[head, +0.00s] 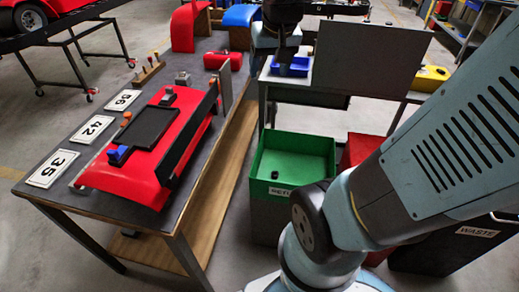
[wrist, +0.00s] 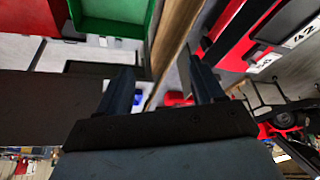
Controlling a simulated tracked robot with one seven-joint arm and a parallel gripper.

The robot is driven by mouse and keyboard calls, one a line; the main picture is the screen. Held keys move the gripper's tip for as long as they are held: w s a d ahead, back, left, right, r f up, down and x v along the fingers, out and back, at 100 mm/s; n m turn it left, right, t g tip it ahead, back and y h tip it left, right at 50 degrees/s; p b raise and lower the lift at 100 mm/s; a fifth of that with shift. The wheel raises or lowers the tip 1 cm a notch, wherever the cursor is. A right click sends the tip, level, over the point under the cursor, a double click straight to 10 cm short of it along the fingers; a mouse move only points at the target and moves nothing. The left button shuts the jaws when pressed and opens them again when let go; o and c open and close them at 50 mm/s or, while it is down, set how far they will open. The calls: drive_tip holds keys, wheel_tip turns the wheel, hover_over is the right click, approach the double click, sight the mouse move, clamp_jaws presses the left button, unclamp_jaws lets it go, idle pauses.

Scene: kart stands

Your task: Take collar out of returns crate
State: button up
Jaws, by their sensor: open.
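The returns crate (head: 318,147) is an open green box in the middle of the head view, with a partly covered label on its front. A small dark piece (head: 275,175) lies on its floor near the front; it may be the collar, but it is too small to tell. In the wrist view my gripper (wrist: 160,65) has its two dark fingers apart with nothing between them. The crate's green wall (wrist: 112,25) shows beyond the fingers at the top of that view. No collar can be made out there.
A workbench with red panels (head: 125,180) and number plates (head: 52,168) stands left of the crate. A grey upright board (head: 372,55) and a blue tray (head: 291,66) are behind it. A red bin (head: 362,150) and a dark waste bin (head: 440,256) stand to the right.

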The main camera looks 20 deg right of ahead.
drive_tip(key=w+d+f+m+g, duration=0.1)
drive_tip(key=w+d+f, duration=0.1)
drive_tip(key=w+f, duration=0.5)
drive_tip(key=m+g, duration=0.3)
drive_tip(key=m, duration=0.2)
hover_over(275, 174)
wheel_tip(275, 174, down, 38)
drive_tip(key=shift+f, duration=6.9)
drive_tip(key=shift+c, duration=0.4)
drive_tip(key=c, duration=1.1)
